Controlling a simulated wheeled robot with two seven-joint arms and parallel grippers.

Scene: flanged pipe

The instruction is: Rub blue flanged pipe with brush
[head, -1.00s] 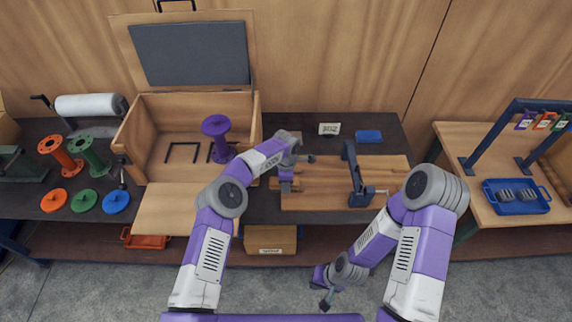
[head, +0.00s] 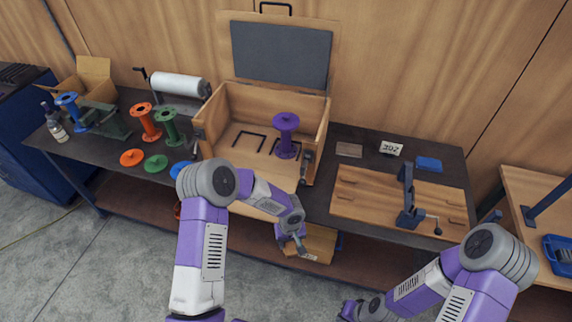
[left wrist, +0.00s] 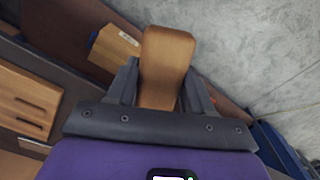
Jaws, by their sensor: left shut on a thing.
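The blue flanged pipe (head: 72,106) is at the far left of the bench in the head view, by a dark green holder. I cannot tell how it is held there. My left gripper (head: 296,246) is in front of the bench edge, below the open wooden box, far to the right of the pipe. It is shut on a wooden piece, seemingly the brush (left wrist: 168,62), which stands between the fingers in the left wrist view. Its bristles cannot be made out. My right gripper is at the bottom edge of the head view, mostly cut off.
An orange pipe (head: 144,122) and a green pipe (head: 168,127) stand right of the blue one, with flat discs (head: 155,163) before them. A white roll (head: 180,85) lies behind. The open box (head: 215,115) holds a purple pipe (head: 285,135). A clamp (head: 408,200) stands on a wooden board.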

